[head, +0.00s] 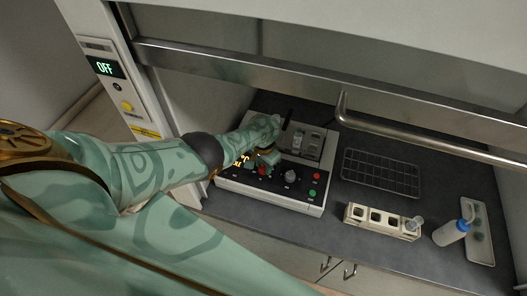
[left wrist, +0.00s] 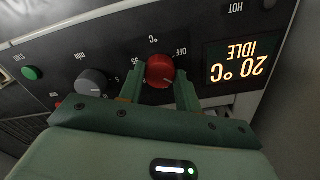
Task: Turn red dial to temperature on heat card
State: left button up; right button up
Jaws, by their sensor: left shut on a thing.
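The red dial (left wrist: 160,71) sits on the black front panel of the white heating unit (head: 270,195). In the left wrist view its labels read upside down, with "°C" and "OFF" beside it. The display (left wrist: 238,65) shows "20 °C" and "IDLE". My left gripper (head: 264,161) reaches down onto the panel, and its two green fingers (left wrist: 160,84) are shut on the dial, one on each side. The dial's pale mark points toward the right in that view. The heat card cannot be made out. My right gripper is not in view.
A grey "min" knob (left wrist: 92,83) is beside the dial; a green button (left wrist: 33,73) is farther along. A wire rack (head: 380,174), a white holder (head: 383,221), a blue-capped bottle (head: 450,232) and a tray (head: 478,238) stand to the right. The hood sash handle (head: 430,135) crosses above.

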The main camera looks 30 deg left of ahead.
pick_arm(q)
jog(key=m, duration=0.4)
jog(key=shift+s+f+m, duration=0.1)
jog(key=shift+m, duration=0.2)
jog(key=m, duration=1.3)
jog(key=shift+m, duration=0.3)
jog(key=m, duration=0.3)
jog(key=shift+m+b, duration=0.3)
jog(key=shift+b, duration=0.05)
jog(key=m, duration=0.4)
jog(key=shift+m, duration=0.3)
jog(key=m+b, duration=0.1)
jog(key=m, duration=0.3)
jog(key=shift+m+b, duration=0.45)
jog(key=shift+m, duration=1.25)
